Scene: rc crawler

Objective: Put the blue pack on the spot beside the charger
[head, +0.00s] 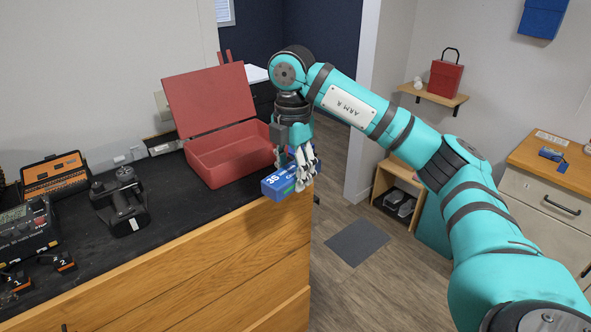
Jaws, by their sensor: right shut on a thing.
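My right gripper (300,167) reaches over the right end of the counter, pointing down. It is shut on the blue pack (279,183), which has "35" printed on its side. The pack is at the counter's front right corner; I cannot tell whether it touches the top. The charger (27,232), a dark box with a small screen and leads, stands at the left edge of the view. I cannot make out a marked spot beside it. My left gripper is not in view.
An open red box (228,154) stands just left of the pack. A wooden dresser (550,180) stands far right.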

